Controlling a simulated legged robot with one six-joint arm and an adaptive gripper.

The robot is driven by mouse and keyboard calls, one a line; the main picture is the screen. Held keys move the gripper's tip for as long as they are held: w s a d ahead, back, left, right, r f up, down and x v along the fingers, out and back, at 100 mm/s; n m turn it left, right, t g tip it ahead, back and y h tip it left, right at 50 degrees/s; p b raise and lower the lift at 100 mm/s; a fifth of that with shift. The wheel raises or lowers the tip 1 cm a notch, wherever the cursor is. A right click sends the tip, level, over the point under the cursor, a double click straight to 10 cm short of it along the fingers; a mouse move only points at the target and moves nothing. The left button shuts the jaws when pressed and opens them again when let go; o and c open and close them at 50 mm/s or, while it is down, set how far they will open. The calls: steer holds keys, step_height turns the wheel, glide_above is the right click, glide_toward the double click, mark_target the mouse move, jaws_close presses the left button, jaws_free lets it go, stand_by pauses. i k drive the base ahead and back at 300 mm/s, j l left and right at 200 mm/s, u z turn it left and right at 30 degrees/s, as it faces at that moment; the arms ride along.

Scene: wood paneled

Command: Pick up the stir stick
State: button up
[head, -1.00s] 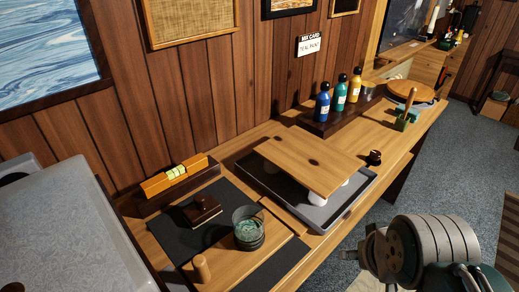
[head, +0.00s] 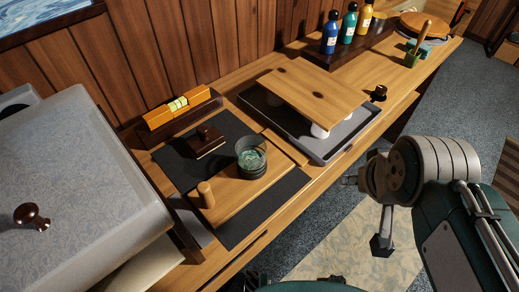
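A thin wooden stick (head: 424,33), which looks like the stir stick, leans tilted in a small green holder (head: 412,58) at the far right end of the bench. Its lower end is hidden in the holder. My gripper (head: 365,213) is in front of the bench at the right, well apart from the stick and nearer to me. Its two fingers look spread, with nothing seen between them. My wrist hides part of the gripper.
A raised wooden board (head: 312,92) stands over a grey tray (head: 350,128). Paint bottles (head: 348,22) stand on a dark riser behind. A glass jar (head: 251,160), a spirit level (head: 178,106) and a dark-handled block (head: 205,140) are at the left. Floor in front is open.

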mark_target(427, 24)
steer(key=i+l, duration=0.2)
steer(key=i+l+u, duration=0.1)
steer(key=i+l, duration=0.15)
steer(key=l, duration=0.2)
steer(key=i+l, duration=0.2)
steer(key=l, duration=0.15)
steer(key=i+l+u, duration=0.1)
steer(key=i+l, duration=0.3)
steer(key=l, duration=0.3)
steer(key=i+l, duration=0.25)
steer(key=i+l+u, duration=0.1)
steer(key=l, duration=0.35)
steer(key=i+l, duration=0.25)
steer(key=l+u, duration=0.05)
steer(key=l, duration=0.05)
